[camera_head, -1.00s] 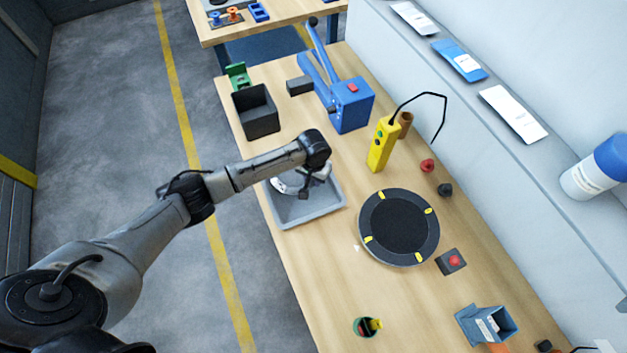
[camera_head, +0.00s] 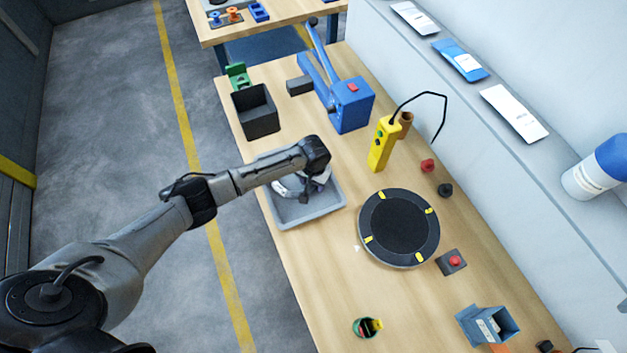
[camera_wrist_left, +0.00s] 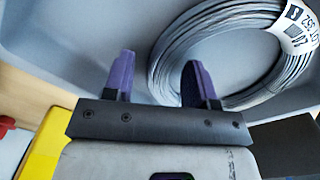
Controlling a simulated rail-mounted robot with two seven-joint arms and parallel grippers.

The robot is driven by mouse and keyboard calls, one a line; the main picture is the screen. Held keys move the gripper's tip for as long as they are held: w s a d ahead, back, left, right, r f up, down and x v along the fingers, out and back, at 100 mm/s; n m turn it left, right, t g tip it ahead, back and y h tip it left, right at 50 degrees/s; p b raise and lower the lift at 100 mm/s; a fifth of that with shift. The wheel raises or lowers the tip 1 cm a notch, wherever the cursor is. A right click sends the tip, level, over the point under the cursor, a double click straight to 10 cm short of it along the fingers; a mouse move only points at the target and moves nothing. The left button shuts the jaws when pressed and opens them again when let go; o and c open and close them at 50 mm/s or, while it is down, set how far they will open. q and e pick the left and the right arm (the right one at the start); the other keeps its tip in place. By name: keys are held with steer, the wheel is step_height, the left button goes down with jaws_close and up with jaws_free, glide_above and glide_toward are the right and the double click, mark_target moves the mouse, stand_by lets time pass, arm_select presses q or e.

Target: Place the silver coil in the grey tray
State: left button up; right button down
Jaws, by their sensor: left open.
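The silver coil (camera_head: 287,188) is inside the grey tray (camera_head: 318,215) on the wooden bench, partly hidden by my left arm. In the left wrist view the coil (camera_wrist_left: 252,96) is a ring of grey wire with a white printed label, over the tray's floor (camera_wrist_left: 60,45). My left gripper (camera_head: 306,194) points down over the tray. Its purple fingers are apart in the wrist view (camera_wrist_left: 158,62); the right finger overlaps the coil's near strands, and the left one is clear of them. Whether the coil rests fully on the floor is hard to tell. My right gripper is out of view.
A black bin (camera_head: 256,118) stands behind the tray. A round black turntable (camera_head: 399,228) with yellow marks is to its right. A yellow control pendant (camera_head: 382,145) and a blue lever machine (camera_head: 350,105) stand farther back. Bare bench lies in front of the tray.

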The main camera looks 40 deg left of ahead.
arm_select(q)
step_height(320, 180, up, 12)
steer(key=p, duration=0.1)
steer(key=s+d+f+m, duration=0.1)
steer(key=s+d+f, duration=0.1)
steer(key=s+d, duration=0.1)
steer(key=s+d+f+m+t+h, duration=0.1)
steer(key=s+d+f, duration=0.1)
steer(key=s, duration=0.4)
steer(key=s+d+f+m, duration=0.1)
steer(key=s+d+f, duration=0.1)
steer(key=s+d, duration=0.2)
steer(key=shift+s+d+m+h, duration=0.3)
steer(key=shift+s+d+m, duration=0.1)
steer(key=shift+s, duration=0.35)
steer(key=s+a+r+t, duration=0.1)
steer(key=s+a+r, duration=0.1)
steer(key=s, duration=0.6)
steer(key=s+a+r+t+y, duration=0.1)
steer(key=s+a+r, duration=0.1)
steer(key=s, duration=0.7)
steer(key=shift+t, duration=0.3)
